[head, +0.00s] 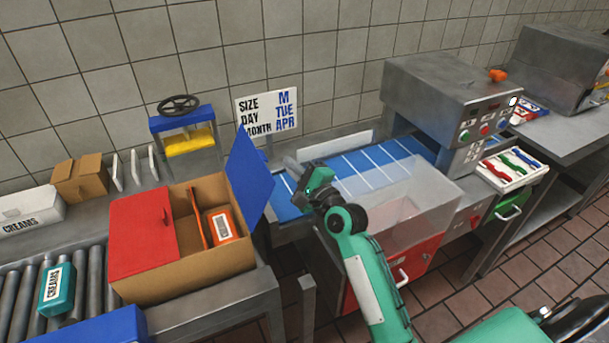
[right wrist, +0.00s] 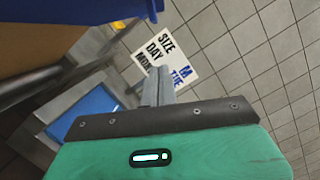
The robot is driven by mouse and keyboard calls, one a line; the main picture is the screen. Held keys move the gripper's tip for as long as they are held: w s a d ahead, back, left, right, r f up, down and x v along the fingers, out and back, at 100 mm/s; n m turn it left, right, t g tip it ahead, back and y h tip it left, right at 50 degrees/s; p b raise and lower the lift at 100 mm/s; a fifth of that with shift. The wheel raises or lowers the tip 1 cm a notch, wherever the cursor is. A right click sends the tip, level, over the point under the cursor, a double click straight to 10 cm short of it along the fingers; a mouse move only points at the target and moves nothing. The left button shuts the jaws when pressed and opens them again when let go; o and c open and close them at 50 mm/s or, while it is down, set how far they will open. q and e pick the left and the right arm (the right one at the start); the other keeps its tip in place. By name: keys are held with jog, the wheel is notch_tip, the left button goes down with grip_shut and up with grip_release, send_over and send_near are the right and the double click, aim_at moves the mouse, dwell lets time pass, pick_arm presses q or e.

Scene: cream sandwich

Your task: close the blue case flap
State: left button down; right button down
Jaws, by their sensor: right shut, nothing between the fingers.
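The blue case flap (head: 248,178) stands raised and leaning outward on the right side of the cardboard case (head: 200,275). The case's red flap (head: 140,235) lies over its left part. An orange cream pack (head: 222,226) lies in the uncovered right part, beside an orange divider. My right gripper (head: 291,164) is shut and empty, to the right of the blue flap and apart from it, above the blue belt. In the right wrist view its fingers (right wrist: 158,86) are together, and the blue flap (right wrist: 95,10) shows at the top left. My left gripper is not in view.
A size/day/month sign (head: 267,108) stands behind my right gripper. A clear guard (head: 410,200) and a grey machine (head: 450,95) are to the right. A roller conveyor (head: 95,285) with a teal cream pack (head: 57,288) lies left of the case.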

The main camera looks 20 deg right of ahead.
aim_at(251, 175)
jog(key=a, duration=0.1)
jog(key=a+r+p, duration=0.1)
jog(key=a, duration=0.1)
jog(key=shift+w+a+r+p, duration=0.1)
jog(key=shift+a+r+p, duration=0.25)
jog(key=shift+r, duration=0.05)
jog(key=shift+r, duration=0.1)
